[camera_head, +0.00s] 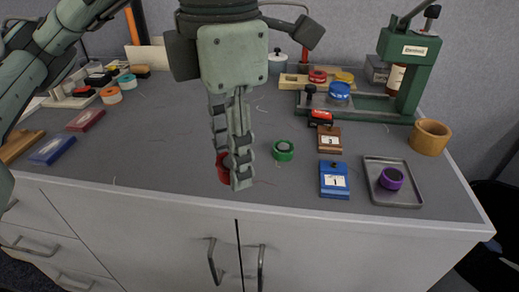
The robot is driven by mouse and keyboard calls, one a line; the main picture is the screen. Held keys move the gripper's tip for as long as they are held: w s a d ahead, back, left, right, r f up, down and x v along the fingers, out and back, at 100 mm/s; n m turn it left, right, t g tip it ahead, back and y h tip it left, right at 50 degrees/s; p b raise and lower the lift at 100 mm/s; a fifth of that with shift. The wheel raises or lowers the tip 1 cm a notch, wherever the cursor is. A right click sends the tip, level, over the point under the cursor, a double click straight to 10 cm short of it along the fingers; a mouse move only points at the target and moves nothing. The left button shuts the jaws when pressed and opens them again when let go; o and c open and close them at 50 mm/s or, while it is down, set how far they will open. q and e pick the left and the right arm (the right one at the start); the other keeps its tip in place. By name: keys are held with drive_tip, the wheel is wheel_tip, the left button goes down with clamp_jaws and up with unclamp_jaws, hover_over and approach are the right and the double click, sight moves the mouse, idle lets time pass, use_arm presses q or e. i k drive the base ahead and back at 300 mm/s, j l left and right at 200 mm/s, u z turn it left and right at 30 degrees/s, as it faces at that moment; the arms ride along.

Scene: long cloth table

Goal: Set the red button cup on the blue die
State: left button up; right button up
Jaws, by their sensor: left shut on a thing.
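My left gripper (239,178) comes down from above, near the table's front edge. It is shut on the red button cup (222,168), which is partly hidden behind the fingers. I cannot tell whether the cup touches the table. The blue die (334,191), a flat block with a white numbered label, lies to the right of the gripper near the front edge. Its top is bare. My right gripper is not in view.
A green cup (283,151) stands between gripper and blue die. A brown die (329,145) and a red die (320,119) lie behind the blue one. A metal tray (410,202) holding a purple cup (391,178) is right. A green press (408,62) stands behind.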

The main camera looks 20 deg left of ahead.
sight(340, 86)
drive_tip(key=k, duration=1)
